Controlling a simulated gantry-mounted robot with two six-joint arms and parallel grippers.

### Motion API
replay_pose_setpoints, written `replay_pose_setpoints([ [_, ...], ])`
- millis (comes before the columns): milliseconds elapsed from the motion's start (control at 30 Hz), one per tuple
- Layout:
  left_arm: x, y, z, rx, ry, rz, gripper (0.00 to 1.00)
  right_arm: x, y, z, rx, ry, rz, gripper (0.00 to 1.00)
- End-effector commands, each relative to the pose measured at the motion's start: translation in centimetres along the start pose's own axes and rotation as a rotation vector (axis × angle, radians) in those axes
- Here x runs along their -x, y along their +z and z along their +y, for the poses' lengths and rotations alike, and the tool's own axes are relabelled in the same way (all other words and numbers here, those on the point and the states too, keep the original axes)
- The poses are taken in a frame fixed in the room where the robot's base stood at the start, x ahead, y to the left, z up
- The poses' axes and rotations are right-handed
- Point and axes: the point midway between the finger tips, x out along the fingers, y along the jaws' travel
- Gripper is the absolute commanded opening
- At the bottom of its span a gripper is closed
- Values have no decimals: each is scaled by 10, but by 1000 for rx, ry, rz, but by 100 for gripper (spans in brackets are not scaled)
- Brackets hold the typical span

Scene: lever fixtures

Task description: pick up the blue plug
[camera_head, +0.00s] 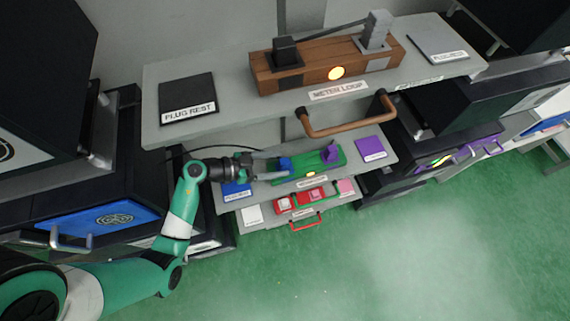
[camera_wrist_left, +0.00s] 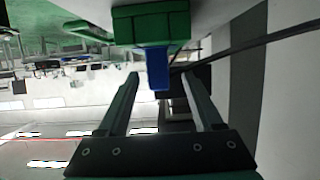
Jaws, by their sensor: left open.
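The blue plug (camera_head: 285,163) sits at the left end of the green block (camera_head: 318,164) on the middle shelf. In the left wrist view the blue plug (camera_wrist_left: 158,68) hangs between the two finger tips, against the green block (camera_wrist_left: 150,25). My left gripper (camera_head: 270,165) is open, with its fingers on either side of the plug; it also shows in the left wrist view (camera_wrist_left: 160,85). I cannot tell whether the fingers touch the plug. My right gripper is not in view.
A purple plug (camera_head: 328,154) stands at the block's right end. A blue pad (camera_head: 236,190) and a purple pad (camera_head: 370,149) flank the block.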

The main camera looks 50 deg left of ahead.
Motion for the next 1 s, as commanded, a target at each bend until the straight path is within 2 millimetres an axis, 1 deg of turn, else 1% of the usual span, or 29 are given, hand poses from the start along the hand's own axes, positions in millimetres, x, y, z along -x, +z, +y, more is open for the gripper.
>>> replay_pose_setpoints([
  [67, -2, 0, 0, 0, 0, 0, 68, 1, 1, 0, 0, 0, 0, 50],
  [133, -9, 2, 1, -1, 2, 0, 68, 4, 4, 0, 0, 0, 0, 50],
  [300, -42, 4, 1, -4, 3, 1, 68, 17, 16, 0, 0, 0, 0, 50],
  [400, -55, 2, 1, -2, 2, 1, 68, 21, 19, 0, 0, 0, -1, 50],
  [500, -59, 0, 0, 0, 0, 0, 68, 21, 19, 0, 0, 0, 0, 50],
  [667, -58, 0, 0, 1, -1, 0, 68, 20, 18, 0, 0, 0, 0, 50],
  [767, -58, 0, 0, 1, -1, 0, 51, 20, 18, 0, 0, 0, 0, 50],
  [800, -58, 0, 0, 1, -1, 0, 44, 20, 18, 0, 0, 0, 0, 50],
  [867, -58, 0, 0, 1, -1, 1, 33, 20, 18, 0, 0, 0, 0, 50],
  [1000, -58, 0, 0, 1, -1, 1, 8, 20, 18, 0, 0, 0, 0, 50],
])
